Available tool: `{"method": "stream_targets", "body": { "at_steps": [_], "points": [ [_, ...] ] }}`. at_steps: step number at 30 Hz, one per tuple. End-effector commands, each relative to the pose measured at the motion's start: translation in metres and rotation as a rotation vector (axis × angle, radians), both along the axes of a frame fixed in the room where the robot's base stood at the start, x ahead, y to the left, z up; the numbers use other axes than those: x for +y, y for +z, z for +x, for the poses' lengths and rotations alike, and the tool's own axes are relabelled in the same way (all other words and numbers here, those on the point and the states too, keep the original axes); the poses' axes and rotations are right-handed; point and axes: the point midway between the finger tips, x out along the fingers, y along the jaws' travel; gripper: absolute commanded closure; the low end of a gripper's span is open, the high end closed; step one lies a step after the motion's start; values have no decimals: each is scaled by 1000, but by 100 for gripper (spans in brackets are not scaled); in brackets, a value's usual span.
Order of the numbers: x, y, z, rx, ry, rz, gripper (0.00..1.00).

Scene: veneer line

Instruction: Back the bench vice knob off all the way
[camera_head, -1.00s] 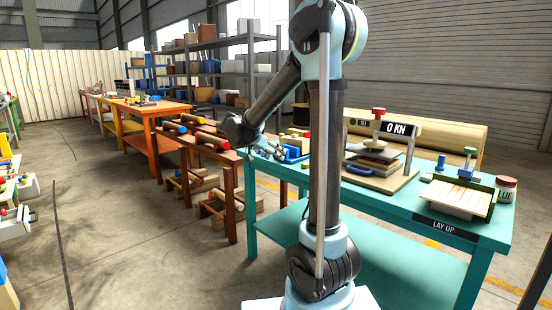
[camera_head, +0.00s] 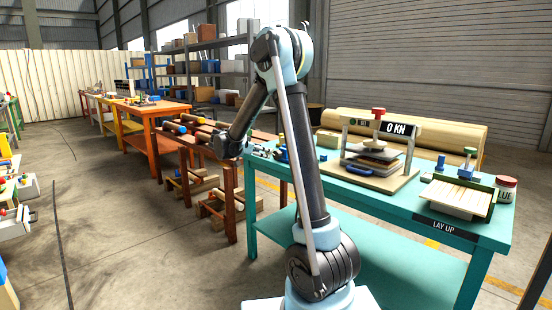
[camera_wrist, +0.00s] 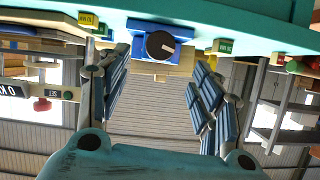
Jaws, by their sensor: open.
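A blue bench vice (camera_wrist: 134,29) with a round dark knob (camera_wrist: 160,45) shows at the top middle of the wrist view, which looks upside down. A pale pointer mark crosses the knob face. My gripper (camera_wrist: 158,68) is open and empty; its blue-padded fingers stand to the left and right, with the knob beyond and between them, apart from both. In the head view the vice (camera_head: 283,154) is mostly hidden behind my arm at the left end of the teal LAY UP table (camera_head: 345,184). My gripper (camera_head: 250,148) is beside that end.
Small lettered yellow-green tags (camera_wrist: 224,45) flank the vice. A press with a 0 KN display (camera_head: 398,129), a slatted jig (camera_head: 458,192) and a glue pot (camera_head: 505,188) stand farther right on the table. A brown rack with rollers (camera_head: 200,135) is close on the left.

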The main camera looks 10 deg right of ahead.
Motion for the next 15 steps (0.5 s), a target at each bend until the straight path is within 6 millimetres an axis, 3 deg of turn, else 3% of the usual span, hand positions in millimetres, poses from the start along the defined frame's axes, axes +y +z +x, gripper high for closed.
{"method": "stream_targets", "body": {
  "at_steps": [15],
  "points": [
    [-66, -34, 50, 1, -2, 0, 41]
  ]
}}
